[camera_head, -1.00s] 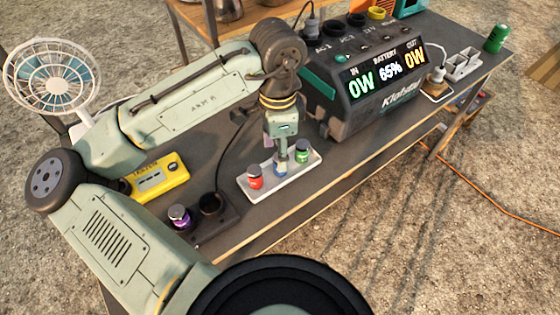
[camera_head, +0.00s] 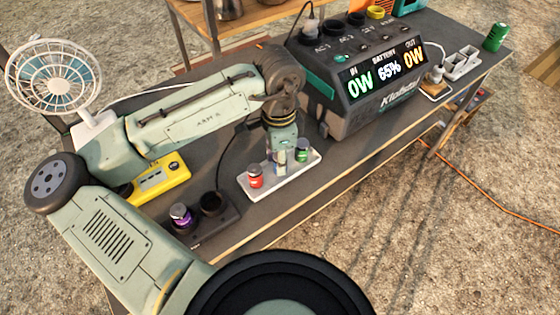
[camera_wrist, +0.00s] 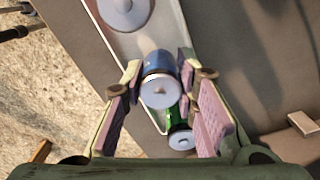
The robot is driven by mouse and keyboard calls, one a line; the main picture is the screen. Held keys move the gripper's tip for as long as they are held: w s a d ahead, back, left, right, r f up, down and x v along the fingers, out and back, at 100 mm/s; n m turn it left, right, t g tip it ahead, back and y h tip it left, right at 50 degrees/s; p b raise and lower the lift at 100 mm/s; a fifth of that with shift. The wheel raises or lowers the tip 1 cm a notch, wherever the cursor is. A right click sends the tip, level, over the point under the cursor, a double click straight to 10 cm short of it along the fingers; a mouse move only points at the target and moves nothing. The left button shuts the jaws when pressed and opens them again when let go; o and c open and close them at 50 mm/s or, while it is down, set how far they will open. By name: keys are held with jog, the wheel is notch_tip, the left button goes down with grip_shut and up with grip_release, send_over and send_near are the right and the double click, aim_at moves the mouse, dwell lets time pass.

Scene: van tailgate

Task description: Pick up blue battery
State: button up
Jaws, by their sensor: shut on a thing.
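The blue battery (camera_wrist: 158,64) stands between the two fingers of my gripper (camera_wrist: 161,84) in the wrist view, its pale end cap facing the camera. My gripper is shut on it. In the head view my gripper (camera_head: 280,158) is low over the middle of the white tray (camera_head: 268,188), and its fingers hide most of the blue battery. I cannot tell whether the battery is clear of the tray. A red battery (camera_head: 255,177) stands on the tray to the left. A green battery (camera_head: 302,151) stands close on the right and also shows in the wrist view (camera_wrist: 181,137).
A dark holder (camera_head: 212,207) with a purple battery (camera_head: 181,215) is at the front left. A yellow device (camera_head: 160,180) lies behind it. The large power station (camera_head: 360,80) stands close behind the tray. A white fan (camera_head: 52,77) is at the far left.

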grip_shut()
jog(key=shift+r, duration=0.85)
jog(key=shift+s+d+r+b, duration=0.1)
jog(key=shift+s+r+b, duration=0.15)
jog(key=shift+r, duration=0.2)
jog(key=shift+s+d+r+b, duration=0.1)
jog(key=shift+r+b, duration=0.25)
jog(key=shift+r, duration=0.05)
jog(key=s+d+r+b, duration=0.1)
jog(key=s+r+b, duration=0.1)
jog(key=s, duration=0.5)
jog(key=s+d+r+b, duration=0.2)
jog(key=s+b, duration=0.1)
jog(key=s, duration=0.4)
jog(key=shift+s+d+r, duration=0.15)
jog(key=shift+s+d, duration=0.05)
jog(key=shift+s, duration=0.2)
